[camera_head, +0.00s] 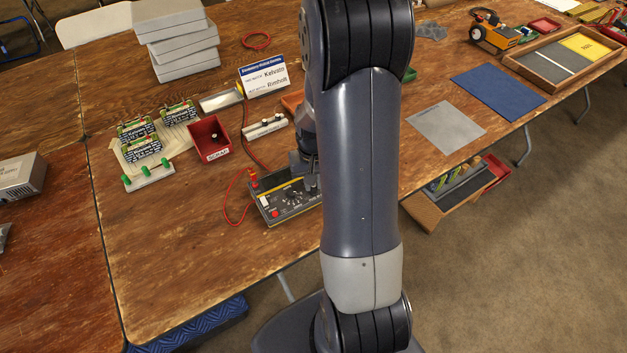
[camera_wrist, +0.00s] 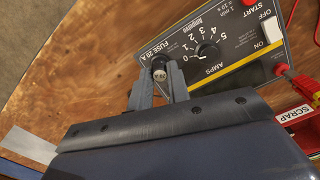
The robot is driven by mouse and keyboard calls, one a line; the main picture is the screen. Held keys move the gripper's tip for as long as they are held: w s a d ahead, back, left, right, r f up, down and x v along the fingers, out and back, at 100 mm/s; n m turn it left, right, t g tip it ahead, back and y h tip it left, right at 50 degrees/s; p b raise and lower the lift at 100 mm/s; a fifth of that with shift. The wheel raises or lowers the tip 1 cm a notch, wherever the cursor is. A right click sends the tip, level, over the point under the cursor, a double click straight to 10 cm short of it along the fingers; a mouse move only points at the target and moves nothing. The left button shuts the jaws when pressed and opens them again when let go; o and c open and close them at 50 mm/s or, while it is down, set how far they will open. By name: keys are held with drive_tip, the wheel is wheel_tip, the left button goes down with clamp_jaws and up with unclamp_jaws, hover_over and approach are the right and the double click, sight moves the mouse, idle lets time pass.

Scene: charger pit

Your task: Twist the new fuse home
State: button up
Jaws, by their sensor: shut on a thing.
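The charger (camera_head: 290,203) is a dark box with a yellow stripe, near the front edge of the table. In the wrist view its panel (camera_wrist: 228,50) shows a dial, an AMPS scale, START and ON/OFF marks and the label FUSE 20 A. In the head view my arm hides most of my gripper (camera_head: 305,172).
A red SCRAP bin (camera_head: 208,138) stands left of the charger. Red leads (camera_head: 236,200) run beside it. Green batteries (camera_head: 140,142) and a sign (camera_head: 264,75) stand farther back. A grey mat (camera_head: 445,126) and blue mat (camera_head: 497,91) lie to the right.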

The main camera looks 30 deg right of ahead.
drive_tip(key=shift+m, duration=1)
drive_tip(key=o, duration=0.9)
drive_tip(key=shift+c, duration=0.2)
drive_tip(key=shift+r+p, duration=2.15)
drive_tip(key=shift+r, duration=0.9)
drive_tip(key=shift+s, duration=0.1)
